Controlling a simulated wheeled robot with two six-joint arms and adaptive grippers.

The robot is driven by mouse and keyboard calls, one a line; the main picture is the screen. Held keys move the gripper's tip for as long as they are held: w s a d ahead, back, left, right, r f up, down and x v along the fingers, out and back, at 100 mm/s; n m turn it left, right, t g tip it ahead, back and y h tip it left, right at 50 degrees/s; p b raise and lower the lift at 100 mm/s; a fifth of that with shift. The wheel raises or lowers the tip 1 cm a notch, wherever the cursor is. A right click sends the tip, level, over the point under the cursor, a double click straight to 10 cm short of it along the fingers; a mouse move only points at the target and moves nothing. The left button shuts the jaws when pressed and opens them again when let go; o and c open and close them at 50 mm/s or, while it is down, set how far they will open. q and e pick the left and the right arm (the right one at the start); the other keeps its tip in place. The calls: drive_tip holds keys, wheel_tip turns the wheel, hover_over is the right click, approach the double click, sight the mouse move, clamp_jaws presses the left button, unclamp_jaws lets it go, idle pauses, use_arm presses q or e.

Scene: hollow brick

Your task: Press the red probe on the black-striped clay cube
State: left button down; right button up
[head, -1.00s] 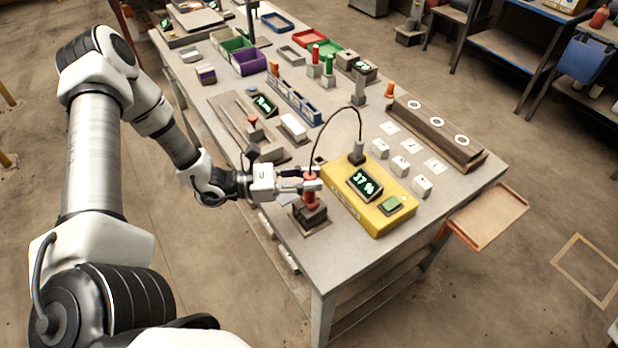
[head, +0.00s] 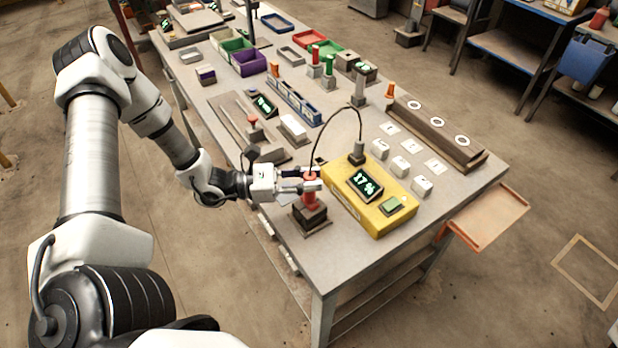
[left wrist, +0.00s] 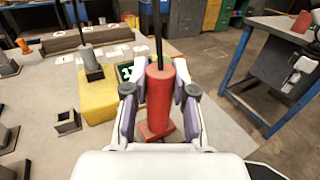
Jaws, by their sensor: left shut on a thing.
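The red probe (head: 309,194) stands upright over a dark brown block (head: 311,217) near the table's front edge. My left gripper (head: 311,186) is shut on it, and the left wrist view shows the red probe (left wrist: 158,98) between the two fingers with a black cable rising from its top. My right gripper is not in view.
The yellow meter has a lit green display (head: 366,185) and stands just right of the probe. A looping black cable (head: 337,117) arches between them. White cards (head: 412,145) and a long brown holder (head: 437,134) lie behind the cubes. Bins and posts fill the far table.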

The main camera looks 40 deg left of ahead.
use_arm(q)
drive_tip(key=shift+r+p, duration=2.75)
drive_tip(key=shift+r, duration=0.75)
